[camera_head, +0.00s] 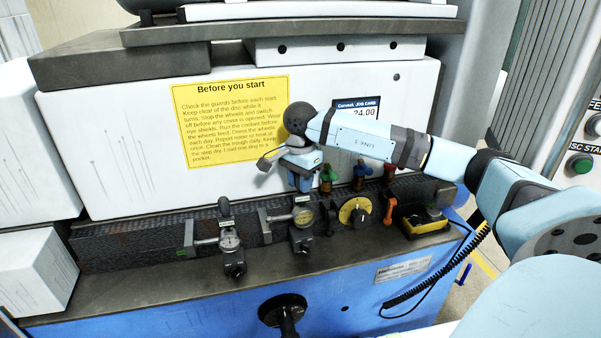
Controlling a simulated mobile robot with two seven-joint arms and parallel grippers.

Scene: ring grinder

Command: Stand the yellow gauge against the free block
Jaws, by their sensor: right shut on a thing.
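My right gripper (301,180) points down in front of the white panel, just above the middle dial block. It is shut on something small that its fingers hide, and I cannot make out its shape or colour. I cannot pick out the yellow gauge for certain. Two dark blocks with round dials stand on the ledge: a left one (229,243) and a middle one (303,219). Each has a rod reaching left to an upright pad. The left block's dark top knob shows; the middle block's top is behind my gripper. I cannot tell which block is free. My left gripper is out of view.
A yellow dial plate with a black knob (355,212) and a yellow-black box (426,221) stand right of the blocks. Green (327,180), blue (360,176) and red (389,210) fittings are close by. A yellow notice (232,120) hangs behind. The ledge front (150,285) is clear.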

